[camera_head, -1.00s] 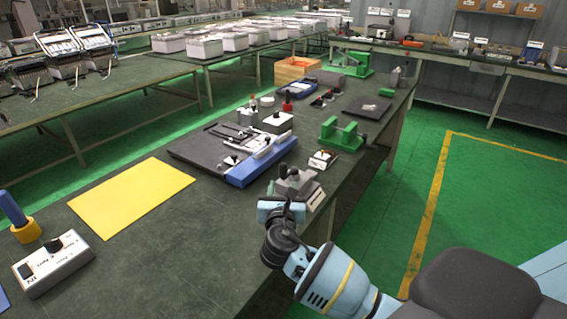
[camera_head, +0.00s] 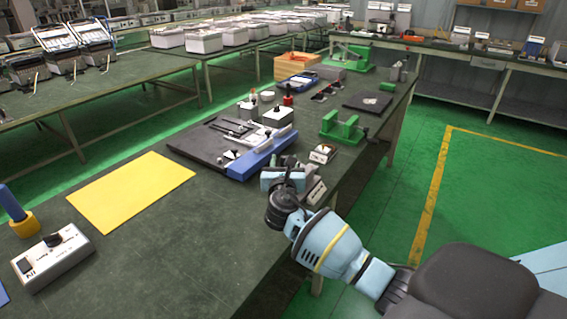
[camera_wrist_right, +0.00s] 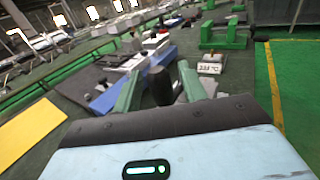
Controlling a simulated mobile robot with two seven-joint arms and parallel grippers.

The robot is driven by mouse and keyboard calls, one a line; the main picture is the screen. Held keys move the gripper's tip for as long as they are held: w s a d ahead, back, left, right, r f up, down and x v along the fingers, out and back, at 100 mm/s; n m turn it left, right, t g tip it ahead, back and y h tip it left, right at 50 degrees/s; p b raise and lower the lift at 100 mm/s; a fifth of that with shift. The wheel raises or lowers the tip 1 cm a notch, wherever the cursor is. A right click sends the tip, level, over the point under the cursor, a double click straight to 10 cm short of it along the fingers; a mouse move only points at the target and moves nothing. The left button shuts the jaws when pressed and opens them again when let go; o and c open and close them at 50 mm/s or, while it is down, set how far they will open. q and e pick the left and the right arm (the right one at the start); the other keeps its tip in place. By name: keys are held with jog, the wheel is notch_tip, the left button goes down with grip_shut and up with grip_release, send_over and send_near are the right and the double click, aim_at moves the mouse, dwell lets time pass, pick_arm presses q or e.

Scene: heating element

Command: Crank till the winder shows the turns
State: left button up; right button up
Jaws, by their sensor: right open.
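The winder appears to be the small grey device (camera_head: 316,192) with a pale labelled face at the table's right edge. It is partly hidden behind my right gripper (camera_head: 285,180), which is right at it. In the right wrist view my right gripper (camera_wrist_right: 159,88) is open, with its two green fingers apart. A dark upright knob (camera_wrist_right: 161,88), probably the crank handle, stands between the fingers; I cannot tell whether either touches it. The winder's reading cannot be made out. My left gripper is not in view.
A blue-edged black fixture (camera_head: 262,158) lies just beyond my right gripper. A small display box (camera_head: 322,153) and a green clamp (camera_head: 341,128) stand farther along the right edge. A yellow mat (camera_head: 130,190) and a white switch box (camera_head: 52,258) lie left. The near tabletop is clear.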

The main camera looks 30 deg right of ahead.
grip_shut()
dwell(0.3)
jog(key=shift+w, duration=0.15)
